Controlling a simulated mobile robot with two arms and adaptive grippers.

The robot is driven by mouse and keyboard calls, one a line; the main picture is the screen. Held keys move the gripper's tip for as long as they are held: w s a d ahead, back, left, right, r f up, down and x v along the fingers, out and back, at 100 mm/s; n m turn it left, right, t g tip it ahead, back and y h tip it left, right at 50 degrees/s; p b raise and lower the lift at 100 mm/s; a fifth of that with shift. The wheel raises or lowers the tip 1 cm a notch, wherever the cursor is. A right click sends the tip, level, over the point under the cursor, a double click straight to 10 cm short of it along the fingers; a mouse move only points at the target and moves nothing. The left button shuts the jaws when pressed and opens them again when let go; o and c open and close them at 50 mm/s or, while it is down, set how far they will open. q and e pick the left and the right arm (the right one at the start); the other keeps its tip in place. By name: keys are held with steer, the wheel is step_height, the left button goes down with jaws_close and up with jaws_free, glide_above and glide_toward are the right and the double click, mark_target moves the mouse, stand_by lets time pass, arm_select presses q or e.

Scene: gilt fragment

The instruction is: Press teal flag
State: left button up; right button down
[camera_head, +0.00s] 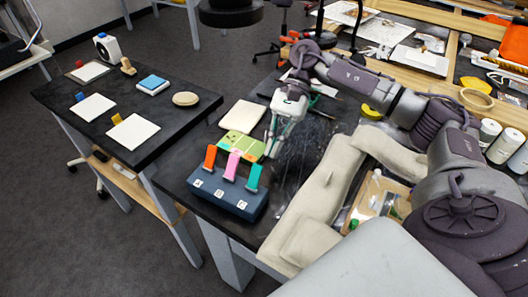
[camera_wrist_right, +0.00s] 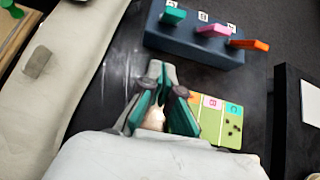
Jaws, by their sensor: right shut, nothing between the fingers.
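A dark blue box (camera_head: 226,197) stands at the front edge of the black table, with three upright flags or levers on it. The teal flag (camera_head: 253,178) is at its right end, the pink flag (camera_head: 232,164) in the middle and the orange flag (camera_head: 209,157) at the left. In the right wrist view the teal flag (camera_wrist_right: 173,16) is at the box's left end. My right gripper (camera_head: 271,152) is shut and empty, pointing down beyond the box. In its wrist view the fingertips (camera_wrist_right: 163,72) are apart from the teal flag. My left gripper is not in view.
A green and yellow card (camera_head: 241,146) lies behind the box. A beige padded form (camera_head: 320,195) lies to the right of the box. A second black table (camera_head: 150,150) with white pads stands at the left, across a gap.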

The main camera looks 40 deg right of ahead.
mark_target(255, 177)
steer(key=shift+x, duration=0.95)
steer(key=shift+s+a+r+p, duration=0.25)
steer(key=shift+a+r+p, duration=0.15)
steer(key=shift+a+r, duration=0.05)
steer(key=shift+s+a+r+p, duration=0.25)
steer(key=shift+a+r+p, duration=0.1)
steer(key=shift+a+r, duration=0.1)
steer(key=shift+s+a+r, duration=0.25)
steer(key=shift+a, duration=0.3)
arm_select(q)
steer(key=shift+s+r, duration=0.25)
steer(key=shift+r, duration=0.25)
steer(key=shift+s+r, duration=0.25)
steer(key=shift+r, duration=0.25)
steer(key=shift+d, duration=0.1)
